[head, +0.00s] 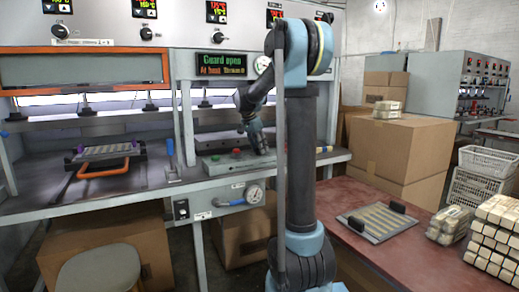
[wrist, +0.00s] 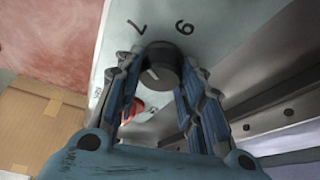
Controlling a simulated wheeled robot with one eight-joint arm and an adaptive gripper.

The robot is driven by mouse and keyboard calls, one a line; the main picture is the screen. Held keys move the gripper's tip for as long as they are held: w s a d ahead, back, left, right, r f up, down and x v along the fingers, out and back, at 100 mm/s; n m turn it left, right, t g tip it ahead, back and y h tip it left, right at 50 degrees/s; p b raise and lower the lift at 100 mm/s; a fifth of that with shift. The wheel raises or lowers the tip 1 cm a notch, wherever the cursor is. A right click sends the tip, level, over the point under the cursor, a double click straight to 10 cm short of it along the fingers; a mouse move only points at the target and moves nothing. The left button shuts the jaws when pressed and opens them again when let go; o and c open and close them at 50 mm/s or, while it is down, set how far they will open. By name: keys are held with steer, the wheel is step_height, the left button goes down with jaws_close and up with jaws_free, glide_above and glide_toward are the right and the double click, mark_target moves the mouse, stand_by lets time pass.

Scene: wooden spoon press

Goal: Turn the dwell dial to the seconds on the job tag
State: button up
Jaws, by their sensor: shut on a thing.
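In the wrist view the dwell dial (wrist: 160,70) is a dark round knob with a pale pointer line, on a light panel. A 7 and a figure like a 9 or an upside-down 6 are marked past it; other figures are mostly hidden. My gripper (wrist: 160,62) has its fingers on both sides of the dial and is shut on it. In the head view my gripper (head: 259,145) reaches down to the control box (head: 225,168) on the bench, hiding the dial. I cannot make out a readable job tag.
A red button (head: 237,153) and a green button (head: 215,158) sit left of my gripper. A display (head: 221,65) reads "Guard open". A press plate with an orange handle (head: 104,170) is at left. A red table (head: 350,195) holds a slotted tray (head: 376,222) and wooden bundles (head: 497,230).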

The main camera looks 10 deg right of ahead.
steer(key=shift+a, duration=0.2)
steer(key=o, duration=1.1)
steer(key=shift+w, duration=0.1)
steer(key=v, duration=1.1)
steer(key=shift+r, duration=0.4)
